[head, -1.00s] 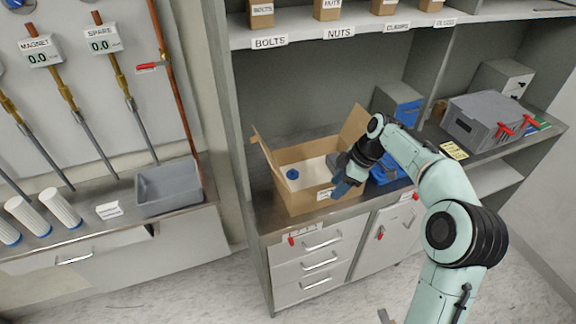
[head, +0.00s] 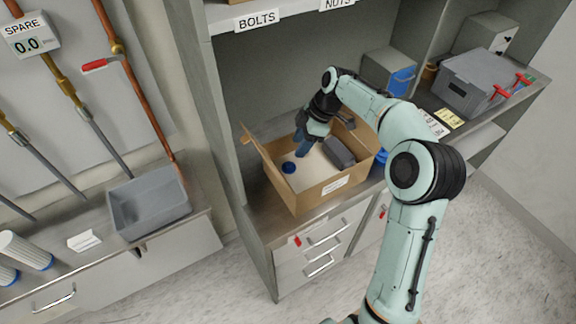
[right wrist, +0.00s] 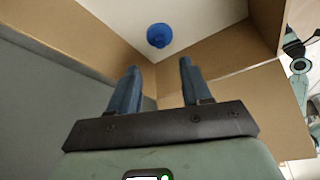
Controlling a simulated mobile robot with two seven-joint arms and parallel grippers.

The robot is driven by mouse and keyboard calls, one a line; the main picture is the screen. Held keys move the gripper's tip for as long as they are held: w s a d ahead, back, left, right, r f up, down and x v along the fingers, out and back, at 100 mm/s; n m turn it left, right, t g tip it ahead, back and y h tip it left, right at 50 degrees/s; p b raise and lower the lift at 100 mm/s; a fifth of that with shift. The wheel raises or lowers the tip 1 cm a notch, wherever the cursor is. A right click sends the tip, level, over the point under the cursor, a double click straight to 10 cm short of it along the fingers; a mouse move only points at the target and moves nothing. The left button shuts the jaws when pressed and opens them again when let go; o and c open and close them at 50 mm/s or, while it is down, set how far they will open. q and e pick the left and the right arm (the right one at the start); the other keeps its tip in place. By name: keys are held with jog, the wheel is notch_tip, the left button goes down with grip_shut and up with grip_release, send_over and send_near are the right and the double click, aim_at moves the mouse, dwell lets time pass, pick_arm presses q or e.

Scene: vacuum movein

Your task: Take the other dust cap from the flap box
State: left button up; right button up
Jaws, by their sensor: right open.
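A blue round dust cap (head: 289,167) lies on the pale floor of the open cardboard flap box (head: 318,196), towards its left side. The cap also shows in the right wrist view (right wrist: 159,36), beyond the fingertips and apart from them. My right gripper (head: 301,151) reaches down into the box from above, a little above and to the right of the cap. In the right wrist view its two blue fingers (right wrist: 158,68) are spread with nothing between them. A dark grey block-like thing (head: 339,152) shows at the right inside the box. My left gripper is not in view.
A grey tray (head: 148,204) stands on the left counter, with white cylinders (head: 24,250) further left. A grey lidded case (head: 474,80) and a blue-fronted bin (head: 389,72) stand to the right. The box's raised flaps (head: 258,158) flank the arm.

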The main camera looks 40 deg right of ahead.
aim_at(289, 163)
jog(key=x, duration=0.3)
jog(key=shift+w, duration=0.15)
jog(key=x, duration=0.4)
jog(key=shift+s+f, duration=0.2)
jog(key=shift+s, duration=0.1)
jog(key=shift+w+f, duration=0.15)
jog(key=shift+f, duration=0.2)
grip_shut()
